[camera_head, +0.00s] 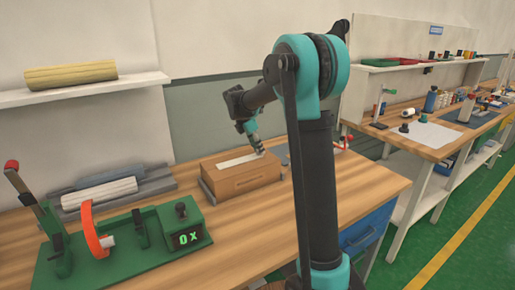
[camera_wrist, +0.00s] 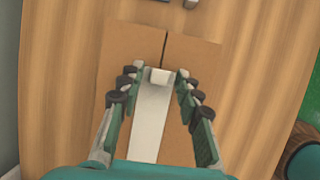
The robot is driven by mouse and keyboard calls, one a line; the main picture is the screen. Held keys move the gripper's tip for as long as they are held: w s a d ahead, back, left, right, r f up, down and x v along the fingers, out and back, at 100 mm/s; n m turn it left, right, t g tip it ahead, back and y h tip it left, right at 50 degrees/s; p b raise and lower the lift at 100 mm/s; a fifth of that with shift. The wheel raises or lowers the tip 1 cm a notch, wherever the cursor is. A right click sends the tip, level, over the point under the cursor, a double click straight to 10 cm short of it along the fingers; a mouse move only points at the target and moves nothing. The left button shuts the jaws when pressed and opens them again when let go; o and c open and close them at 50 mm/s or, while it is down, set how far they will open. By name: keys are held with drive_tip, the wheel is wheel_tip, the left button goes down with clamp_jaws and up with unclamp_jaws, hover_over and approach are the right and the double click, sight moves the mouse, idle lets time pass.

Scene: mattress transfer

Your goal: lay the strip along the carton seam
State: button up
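A brown carton (camera_head: 243,181) stands on the wooden bench, its top seam (camera_wrist: 164,46) showing as a dark line in the wrist view. A flat white strip (camera_head: 236,161) lies along the carton top, roughly in line with the seam. In the wrist view the strip (camera_wrist: 151,120) runs down from between the fingers, covering the seam there; a paler, block-like end (camera_wrist: 161,76) sits at its top. My gripper (camera_head: 258,151) is over the strip's right end. In the wrist view my gripper (camera_wrist: 157,74) is open, with gaps on both sides of the strip end.
A green fixture (camera_head: 120,247) with an orange lever and a display stands at front left. Grey racks (camera_head: 110,190) with rolls are behind it. A shelf (camera_head: 85,91) holds a yellowish roll. The bench front right of the carton (camera_head: 345,195) is mostly clear.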

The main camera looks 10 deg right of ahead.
sight(248, 158)
drive_tip(key=shift+r, duration=0.15)
drive_tip(key=v, duration=1.2)
idle(0.3)
